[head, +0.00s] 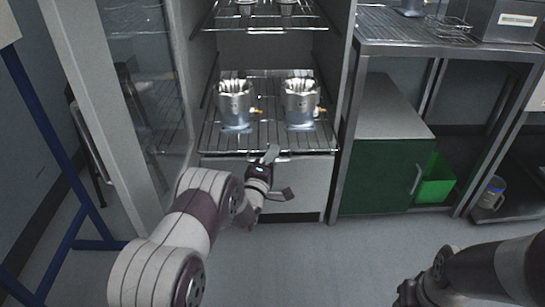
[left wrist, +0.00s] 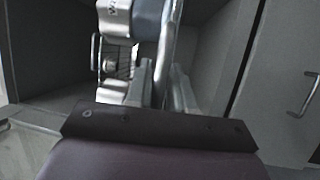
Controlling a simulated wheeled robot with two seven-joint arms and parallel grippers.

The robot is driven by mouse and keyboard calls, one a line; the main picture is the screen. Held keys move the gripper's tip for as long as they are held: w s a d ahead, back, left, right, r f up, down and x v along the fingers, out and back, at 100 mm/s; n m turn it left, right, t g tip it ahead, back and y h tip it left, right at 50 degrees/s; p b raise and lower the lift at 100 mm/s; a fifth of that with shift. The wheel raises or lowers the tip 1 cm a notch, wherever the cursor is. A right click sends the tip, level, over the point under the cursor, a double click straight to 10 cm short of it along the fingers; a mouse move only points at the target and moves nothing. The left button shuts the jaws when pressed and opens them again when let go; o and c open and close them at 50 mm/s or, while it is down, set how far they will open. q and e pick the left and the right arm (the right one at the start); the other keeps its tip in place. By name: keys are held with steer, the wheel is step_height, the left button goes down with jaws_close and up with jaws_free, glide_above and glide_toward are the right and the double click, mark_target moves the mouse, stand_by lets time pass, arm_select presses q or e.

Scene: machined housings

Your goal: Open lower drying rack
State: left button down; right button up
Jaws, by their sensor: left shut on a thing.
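The lower drying rack (head: 318,153) is a wire shelf inside the open cabinet, and its front bar runs across the cabinet mouth. Two shiny metal housings stand upright on it, a left one (head: 236,103) and a right one (head: 299,102). My left gripper (head: 271,154) is at the middle of the rack's front edge, shut on the front bar. In the left wrist view the metal bar (left wrist: 167,45) runs between the fingers (left wrist: 160,85), with part of a housing (left wrist: 114,18) beyond. My right gripper (head: 405,293) is low at the right, dark and partly cut off; its jaws are unclear.
An upper rack (head: 265,22) holds more metal parts. The glass cabinet door (head: 140,75) stands open at the left. A steel bench (head: 440,45) with a green cabinet (head: 385,165) below is at the right. The floor in front (head: 300,255) is clear.

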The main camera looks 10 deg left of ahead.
arm_select(q)
steer(key=shift+w+r, duration=0.15)
steer(key=shift+r, duration=0.2)
steer(key=c, duration=1.2)
jaws_free()
steer(key=shift+o, duration=0.2)
steer(key=shift+f, duration=0.15)
steer(key=p+v, duration=0.3)
steer(key=v, duration=1)
